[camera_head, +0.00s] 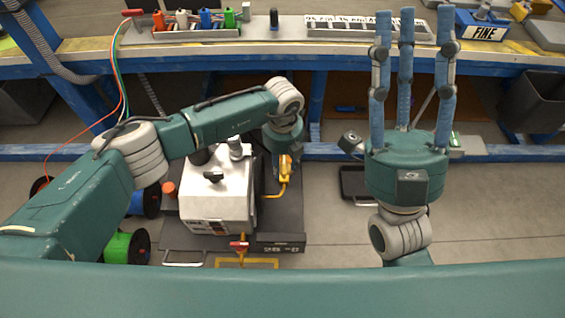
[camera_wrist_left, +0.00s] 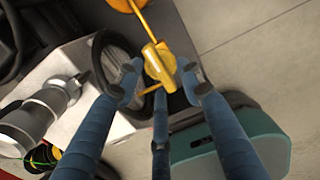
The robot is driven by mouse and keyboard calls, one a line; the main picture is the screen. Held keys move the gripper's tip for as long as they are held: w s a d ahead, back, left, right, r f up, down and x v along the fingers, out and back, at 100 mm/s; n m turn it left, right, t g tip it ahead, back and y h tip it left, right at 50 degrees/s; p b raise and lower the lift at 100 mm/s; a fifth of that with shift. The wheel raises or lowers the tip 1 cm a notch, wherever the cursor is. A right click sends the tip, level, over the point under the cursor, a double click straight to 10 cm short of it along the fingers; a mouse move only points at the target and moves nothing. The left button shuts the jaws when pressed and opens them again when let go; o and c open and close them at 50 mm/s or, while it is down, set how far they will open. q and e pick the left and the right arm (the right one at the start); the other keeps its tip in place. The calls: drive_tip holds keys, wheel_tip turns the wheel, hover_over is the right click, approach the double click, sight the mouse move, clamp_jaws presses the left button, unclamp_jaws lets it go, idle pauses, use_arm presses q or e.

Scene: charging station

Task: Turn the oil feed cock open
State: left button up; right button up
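A yellow cock-like fitting (camera_head: 286,170) on a yellow pipe stands at the right side of a white machine (camera_head: 215,192). It also shows in the left wrist view (camera_wrist_left: 159,63), with a yellow lever or rod running from it. I cannot tell for sure that it is the oil feed cock. My left gripper (camera_head: 279,165) points down at it. In the left wrist view its blue fingers (camera_wrist_left: 160,88) are spread around the yellow fitting, with gaps visible. My right gripper (camera_head: 409,25) is open and empty, its three fingers raised, well right of the machine.
A red-handled valve (camera_head: 239,246) sits on a yellow pipe at the machine's front. The machine stands on a dark base plate (camera_head: 278,241). Cable reels (camera_head: 125,246) lie to its left. A workbench (camera_head: 270,47) runs across the back.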

use_arm(q)
wheel_tip(320, 180, up, 12)
idle(0.6)
idle(0.5)
